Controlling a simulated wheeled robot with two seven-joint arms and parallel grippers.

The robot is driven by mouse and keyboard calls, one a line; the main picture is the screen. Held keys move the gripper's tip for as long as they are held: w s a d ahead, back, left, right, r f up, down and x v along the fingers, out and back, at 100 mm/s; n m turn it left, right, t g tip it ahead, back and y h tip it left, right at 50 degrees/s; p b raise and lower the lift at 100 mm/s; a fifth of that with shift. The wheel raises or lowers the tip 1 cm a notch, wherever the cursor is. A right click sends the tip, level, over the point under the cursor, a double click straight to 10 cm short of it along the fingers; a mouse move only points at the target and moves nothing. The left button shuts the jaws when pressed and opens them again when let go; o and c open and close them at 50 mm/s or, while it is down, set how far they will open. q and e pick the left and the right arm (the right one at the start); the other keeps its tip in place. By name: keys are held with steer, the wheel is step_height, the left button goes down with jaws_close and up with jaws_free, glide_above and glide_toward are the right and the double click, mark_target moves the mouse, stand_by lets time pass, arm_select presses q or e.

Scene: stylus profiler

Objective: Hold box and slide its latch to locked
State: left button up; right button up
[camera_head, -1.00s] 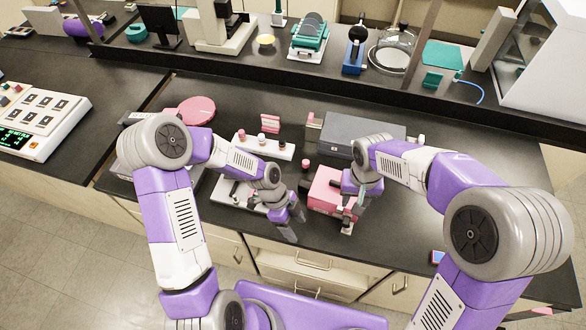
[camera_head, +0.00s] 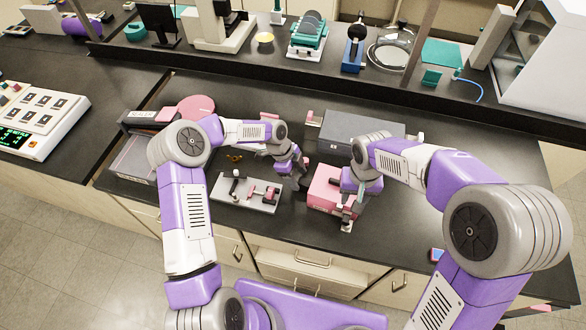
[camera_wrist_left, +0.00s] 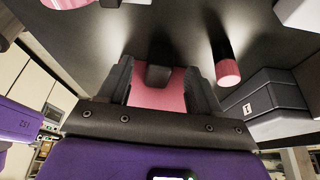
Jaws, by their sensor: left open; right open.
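A pink box (camera_head: 322,188) stands near the front of the dark bench, between my two grippers. My left gripper (camera_head: 298,178) is open at the box's left rear side. In the left wrist view the open fingers (camera_wrist_left: 162,88) frame a pink surface (camera_wrist_left: 157,100) and a dark block (camera_wrist_left: 158,76), which looks like the latch; contact cannot be told. My right gripper (camera_head: 350,210) is open at the box's right side and hides part of it. The latch position is not clear.
A grey box (camera_head: 350,132) stands behind the pink box. A light plate with small fittings (camera_head: 246,194) lies to the left. A pink disc (camera_head: 196,106) is at the back left. The bench's front edge is close.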

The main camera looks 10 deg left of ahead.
mark_target(300, 180)
arm_select(q)
steer(key=shift+x, duration=1.65)
jaws_close()
